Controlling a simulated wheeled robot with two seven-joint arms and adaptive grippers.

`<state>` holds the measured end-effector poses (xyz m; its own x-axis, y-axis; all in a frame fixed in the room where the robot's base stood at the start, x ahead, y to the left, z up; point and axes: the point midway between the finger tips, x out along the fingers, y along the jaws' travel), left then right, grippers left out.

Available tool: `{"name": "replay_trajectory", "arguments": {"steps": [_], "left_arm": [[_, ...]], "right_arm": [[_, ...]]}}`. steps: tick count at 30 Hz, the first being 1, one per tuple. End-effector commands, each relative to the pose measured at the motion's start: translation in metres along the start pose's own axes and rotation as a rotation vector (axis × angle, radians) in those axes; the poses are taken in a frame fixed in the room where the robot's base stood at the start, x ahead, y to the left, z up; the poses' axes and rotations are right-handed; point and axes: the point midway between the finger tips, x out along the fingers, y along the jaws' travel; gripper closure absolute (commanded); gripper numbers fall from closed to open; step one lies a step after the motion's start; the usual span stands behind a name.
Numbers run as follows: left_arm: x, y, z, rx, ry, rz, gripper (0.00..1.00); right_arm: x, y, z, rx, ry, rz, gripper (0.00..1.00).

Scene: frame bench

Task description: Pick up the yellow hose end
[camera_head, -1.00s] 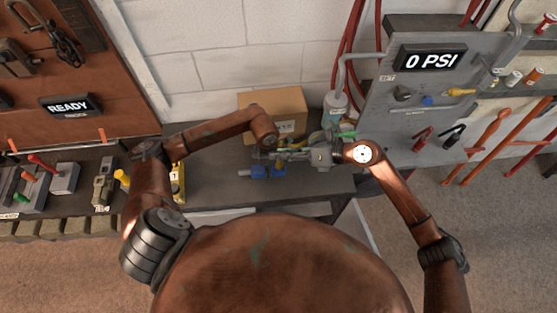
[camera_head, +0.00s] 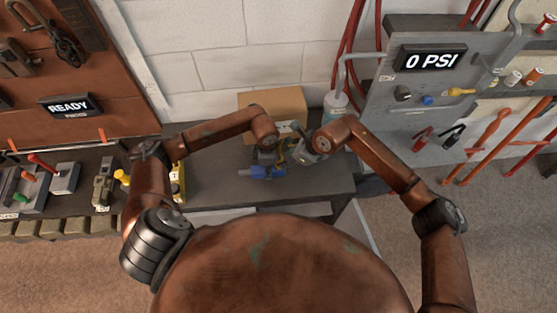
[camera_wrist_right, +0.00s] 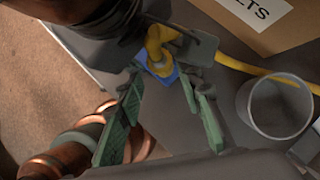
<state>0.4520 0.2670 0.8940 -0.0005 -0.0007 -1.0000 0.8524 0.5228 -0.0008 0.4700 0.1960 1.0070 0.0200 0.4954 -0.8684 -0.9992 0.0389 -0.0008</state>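The yellow hose end (camera_wrist_right: 157,45) stands in a blue piece (camera_wrist_right: 162,68) in the right wrist view, beyond my right fingertips. In the head view the blue piece (camera_head: 268,172) lies on the bench, and the hose end is mostly hidden by my arms. My right gripper (camera_wrist_right: 162,82) has its green-padded fingers spread apart with nothing between them. In the head view my right gripper (camera_head: 297,152) is over the bench, right of the blue piece. My left gripper (camera_head: 266,158) is close above the blue piece; its fingers are too hidden to read.
A cardboard box (camera_head: 277,105) stands behind at the wall. A clear cup (camera_wrist_right: 275,105) is at the right in the wrist view, near a yellow hose run (camera_wrist_right: 245,67). A bottle (camera_head: 335,105) stands at the back right. The bench (camera_head: 215,185) is bare toward the front left.

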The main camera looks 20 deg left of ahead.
Motion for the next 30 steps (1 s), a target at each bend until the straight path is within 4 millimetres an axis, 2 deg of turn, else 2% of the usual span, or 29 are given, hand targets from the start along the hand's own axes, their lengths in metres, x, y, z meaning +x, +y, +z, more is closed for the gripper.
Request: {"name": "replay_trajectory", "arguments": {"steps": [4,12,21,30], "left_arm": [[0.0,0.0,0.0,0.0,0.0,0.001,1.0],[0.0,0.0,0.0,0.0,0.0,0.001,1.0],[0.0,0.0,0.0,0.0,0.0,0.001,1.0],[0.0,0.0,0.0,0.0,0.0,0.001,1.0]], "right_arm": [[0.012,0.0,0.001,0.002,-0.001,0.003,0.66],[0.049,-0.003,0.0,0.002,-0.001,0.002,0.66],[0.054,-0.003,0.0,0.001,-0.002,0.0,0.66],[0.053,-0.003,0.0,0.001,-0.001,0.0,0.86]]}}
